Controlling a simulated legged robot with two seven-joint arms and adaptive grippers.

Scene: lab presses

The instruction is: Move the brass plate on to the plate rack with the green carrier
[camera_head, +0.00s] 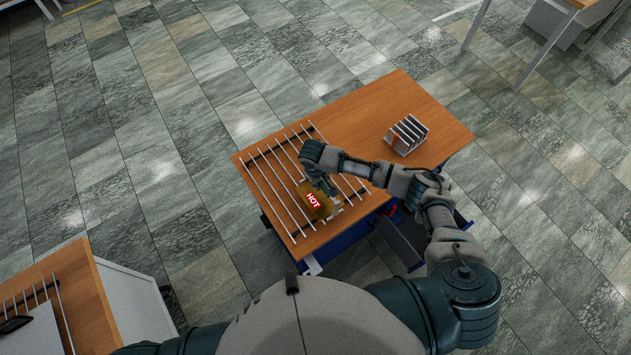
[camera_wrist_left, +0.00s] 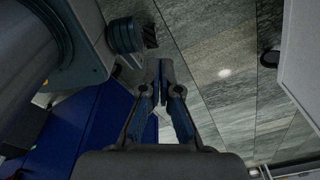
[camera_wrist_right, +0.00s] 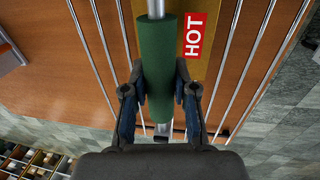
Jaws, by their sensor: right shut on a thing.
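The brass plate (camera_head: 313,199), with a red HOT label, lies over the metal bars on the left part of the wooden table. It also shows in the right wrist view (camera_wrist_right: 172,22). My right gripper (camera_wrist_right: 159,84) is shut on the green carrier (camera_wrist_right: 154,65), a green sleeve on a grey rod running beside the plate's label. Whether the carrier is joined to the plate cannot be told. In the head view my right gripper (camera_head: 328,188) is beside the plate, partly hidden by my arm. My left gripper (camera_wrist_left: 162,68) is shut and empty, seen only in the left wrist view.
A row of parallel metal bars (camera_head: 270,185) spans the table's (camera_head: 360,115) left part. A small slotted metal rack (camera_head: 407,134) stands at its right. The wood between them is mostly clear. Another table (camera_head: 85,285) with bars is at lower left.

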